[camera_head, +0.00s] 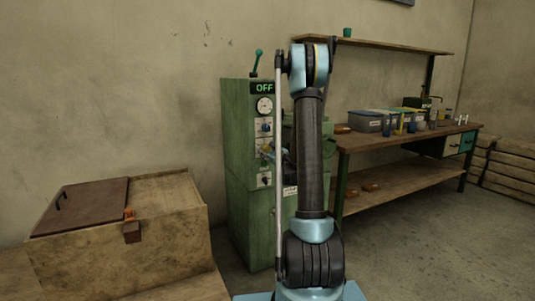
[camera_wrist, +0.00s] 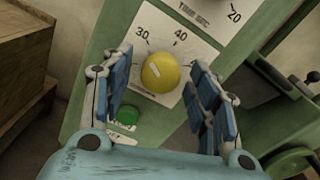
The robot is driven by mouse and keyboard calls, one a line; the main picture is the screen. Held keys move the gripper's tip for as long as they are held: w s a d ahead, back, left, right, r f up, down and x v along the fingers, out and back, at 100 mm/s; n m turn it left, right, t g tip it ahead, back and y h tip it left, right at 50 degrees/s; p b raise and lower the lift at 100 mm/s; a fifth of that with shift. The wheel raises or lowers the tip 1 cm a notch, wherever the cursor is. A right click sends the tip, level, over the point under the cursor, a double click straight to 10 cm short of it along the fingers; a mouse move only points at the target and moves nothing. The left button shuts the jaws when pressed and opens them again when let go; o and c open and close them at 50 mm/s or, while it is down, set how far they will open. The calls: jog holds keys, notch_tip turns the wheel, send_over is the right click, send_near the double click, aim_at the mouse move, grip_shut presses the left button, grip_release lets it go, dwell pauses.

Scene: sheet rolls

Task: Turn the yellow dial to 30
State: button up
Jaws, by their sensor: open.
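The yellow dial (camera_wrist: 160,73) is round and sits on a white scale plate (camera_wrist: 146,31) on the green machine's panel. The number 30 shows at its upper left and 40 above it. A pale mark shows on its face, but I cannot tell surely which number it points to. My gripper (camera_wrist: 161,66) is open, with one blue-padded finger on each side of the dial. I see gaps beside the dial and cannot tell any contact. In the head view the green machine (camera_head: 236,150) stands behind my arm, which hides part of it.
A green button (camera_wrist: 127,115) lies below the dial, close to the left finger. Another plate marked 20 is at the top right. In the head view, a wooden box (camera_head: 160,240) stands left of the machine and a workbench (camera_head: 375,141) stands to the right.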

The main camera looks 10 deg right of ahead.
jog(key=v, duration=1.2)
jog(key=s+a+f+n+g+y, duration=0.1)
jog(key=s+a+n+g, duration=0.3)
jog(key=s+a+n, duration=0.35)
jog(key=s+a+n+g, duration=0.5)
jog(key=s+n, duration=0.4)
jog(key=s, duration=0.2)
jog(key=s+d+f+n+g+h, duration=0.2)
jog(key=s+f+n, duration=0.1)
jog(key=s, duration=0.5)
jog(key=s+d+f+n+g+h, duration=0.2)
jog(key=s+n, duration=0.3)
jog(key=s, duration=0.4)
jog(key=s+d+f+n+g+h, duration=0.2)
jog(key=s+d+f+n, duration=0.2)
jog(key=s, duration=0.5)
jog(key=shift+s+d+h, duration=0.25)
jog(key=shift+h, duration=0.05)
